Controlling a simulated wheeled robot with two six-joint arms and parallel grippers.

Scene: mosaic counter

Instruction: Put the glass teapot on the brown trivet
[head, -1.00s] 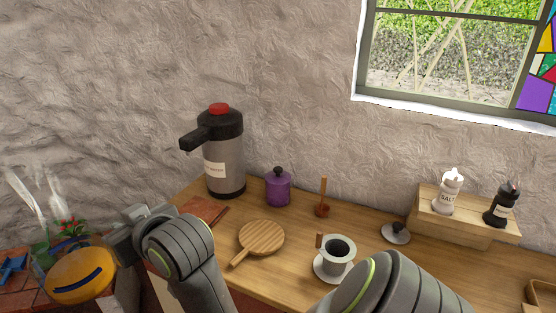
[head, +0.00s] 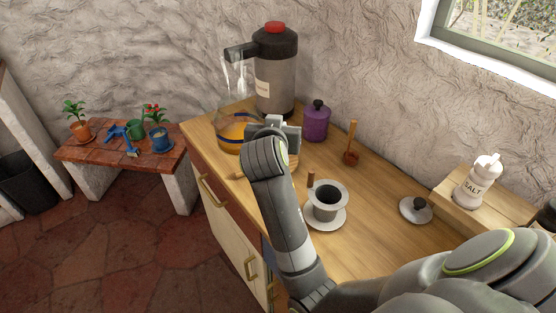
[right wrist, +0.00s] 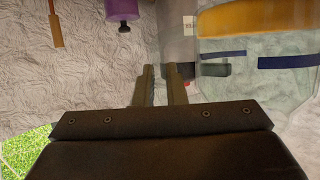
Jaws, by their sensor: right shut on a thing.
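The glass teapot (head: 232,133) holds amber liquid and has a blue band; steam rises above it. It is at the counter's far left end in the head view, in front of the drinks dispenser. In the right wrist view the teapot (right wrist: 262,20) appears upside down at upper right. My right gripper (head: 272,125) is at the teapot's right side, and its fingers (right wrist: 161,72) are closed on the dark handle. The brown trivet is not clearly visible; the teapot and gripper cover that area. I cannot tell whether the teapot touches anything below. My left gripper is out of view.
The dispenser (head: 276,85) stands close behind the teapot, with a purple jar (head: 316,122) to its right. A round wooden board (head: 292,162) is partly hidden behind my arm. A cup on a saucer (head: 326,203) stands nearer. A low planter table (head: 105,160) is at left.

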